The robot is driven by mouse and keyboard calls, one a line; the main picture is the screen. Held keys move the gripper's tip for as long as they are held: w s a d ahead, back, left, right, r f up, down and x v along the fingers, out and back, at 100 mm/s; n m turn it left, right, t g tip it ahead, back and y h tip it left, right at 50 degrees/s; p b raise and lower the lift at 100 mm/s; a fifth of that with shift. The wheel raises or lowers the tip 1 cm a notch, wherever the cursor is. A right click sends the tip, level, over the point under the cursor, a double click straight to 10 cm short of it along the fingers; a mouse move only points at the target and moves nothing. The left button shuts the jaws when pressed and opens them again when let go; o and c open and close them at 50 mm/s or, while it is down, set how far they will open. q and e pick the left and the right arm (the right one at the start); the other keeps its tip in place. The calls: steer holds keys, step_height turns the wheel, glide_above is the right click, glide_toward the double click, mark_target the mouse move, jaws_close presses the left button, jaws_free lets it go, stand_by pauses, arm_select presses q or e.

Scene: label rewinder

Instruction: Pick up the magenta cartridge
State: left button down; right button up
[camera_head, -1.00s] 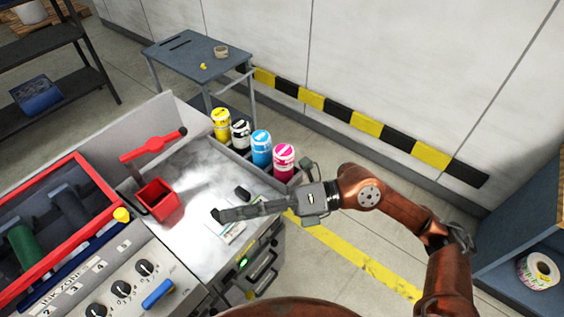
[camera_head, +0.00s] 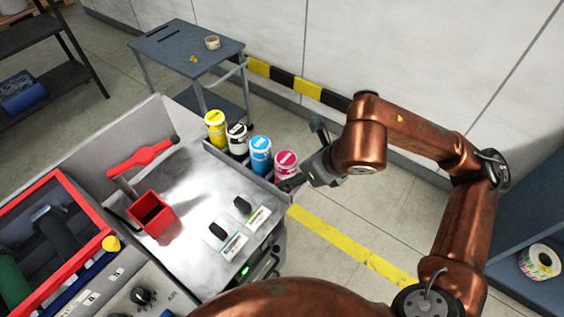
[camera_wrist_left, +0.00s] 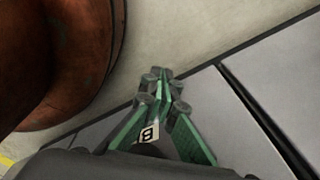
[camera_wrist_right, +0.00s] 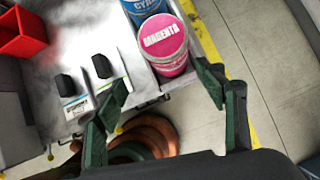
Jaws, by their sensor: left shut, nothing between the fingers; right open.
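The magenta cartridge (camera_head: 285,161) stands upright at the near end of a row of cartridges along the machine's right edge. Its lid reads MAGENTA in the right wrist view (camera_wrist_right: 163,42). My right gripper (camera_head: 297,183) is beside it in the head view, partly covering its lower right side. In the right wrist view the right gripper (camera_wrist_right: 165,82) has its fingers spread, with the cartridge beyond and between the fingertips, not held. My left gripper (camera_wrist_left: 160,80) is shut and empty in the left wrist view, and it is not visible in the head view.
Cyan (camera_head: 261,154), black (camera_head: 237,140) and yellow (camera_head: 215,127) cartridges stand in line behind the magenta one. A red open box (camera_head: 151,214) and two small black-handled items (camera_head: 217,231) (camera_head: 242,205) are on the machine top. A blue-grey table (camera_head: 186,52) stands behind.

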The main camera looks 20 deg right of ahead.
mark_target(293, 170)
steer(key=shift+w+d+f, duration=0.1)
steer(key=shift+w+f, duration=0.15)
steer(key=shift+w, duration=0.3)
steer(key=shift+w+d+f, duration=0.1)
steer(key=shift+w+f, duration=0.1)
steer(key=shift+w, duration=0.3)
steer(key=shift+x, duration=1.15)
steer(key=x, duration=0.2)
steer(key=shift+w+a+f, duration=0.15)
steer(key=shift+w+f, duration=0.05)
steer(key=shift+w, duration=0.15)
steer(key=shift+w+a+f+b, duration=0.15)
steer(key=shift+w+f+b, duration=0.2)
steer(key=shift+f, duration=0.25)
steer(key=c, duration=1.5)
arm_select(q)
steer(key=shift+s+f, duration=0.3)
steer(key=shift+s, duration=0.3)
arm_select(e)
steer(key=shift+c, duration=0.6)
